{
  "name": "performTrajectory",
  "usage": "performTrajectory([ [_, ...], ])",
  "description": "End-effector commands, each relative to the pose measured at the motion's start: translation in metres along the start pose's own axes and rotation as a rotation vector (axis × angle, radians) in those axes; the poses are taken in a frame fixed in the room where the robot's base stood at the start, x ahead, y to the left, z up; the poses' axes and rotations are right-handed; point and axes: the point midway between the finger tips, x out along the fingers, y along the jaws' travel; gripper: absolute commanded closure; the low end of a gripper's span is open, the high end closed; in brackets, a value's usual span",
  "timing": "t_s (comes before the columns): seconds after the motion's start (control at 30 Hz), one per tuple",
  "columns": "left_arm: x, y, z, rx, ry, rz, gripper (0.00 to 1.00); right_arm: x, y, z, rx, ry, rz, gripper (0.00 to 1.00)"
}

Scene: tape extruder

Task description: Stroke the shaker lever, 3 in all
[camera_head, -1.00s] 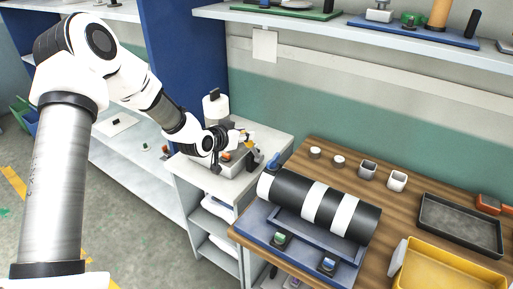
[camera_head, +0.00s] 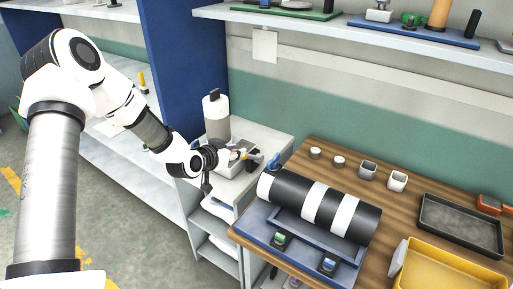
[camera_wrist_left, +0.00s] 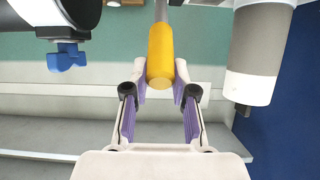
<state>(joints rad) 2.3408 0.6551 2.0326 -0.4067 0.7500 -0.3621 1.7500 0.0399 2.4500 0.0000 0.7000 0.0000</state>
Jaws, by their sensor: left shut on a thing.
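The shaker lever (camera_wrist_left: 160,52) shows in the left wrist view as a yellow grip on a thin grey rod. My left gripper (camera_wrist_left: 160,80) is shut on the yellow grip, with one finger on each side of its lower end. In the head view, my left gripper (camera_head: 236,155) is over the small white stand, beside a white and grey bottle (camera_head: 216,121). The wrist and fingers hide most of the lever and its base there. My right gripper is not in view.
The bottle also shows close on the right in the left wrist view (camera_wrist_left: 258,55). A black and white striped cylinder (camera_head: 318,207) lies on a blue base to the right. A wooden table (camera_head: 300,165) holds small cups, a dark tray (camera_head: 460,224) and a yellow bin (camera_head: 450,265).

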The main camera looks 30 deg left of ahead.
Motion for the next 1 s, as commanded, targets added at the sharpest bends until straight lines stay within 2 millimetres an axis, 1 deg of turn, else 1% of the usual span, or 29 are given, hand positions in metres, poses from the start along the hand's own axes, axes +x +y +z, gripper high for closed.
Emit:
performTrajectory([
  [0.17,0.0,0.0,0.002,-0.001,-0.002,0.0,1.0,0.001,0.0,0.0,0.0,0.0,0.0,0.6],
  [0.47,-0.003,0.0,0.028,-0.003,-0.004,0.0,1.0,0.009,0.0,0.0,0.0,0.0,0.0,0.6],
  [0.63,-0.003,0.0,0.021,0.001,-0.001,0.0,1.0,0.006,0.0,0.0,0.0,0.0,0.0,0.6],
  [1.0,0.006,0.0,-0.013,0.002,0.003,0.0,1.0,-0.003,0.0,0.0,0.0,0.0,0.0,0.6],
])
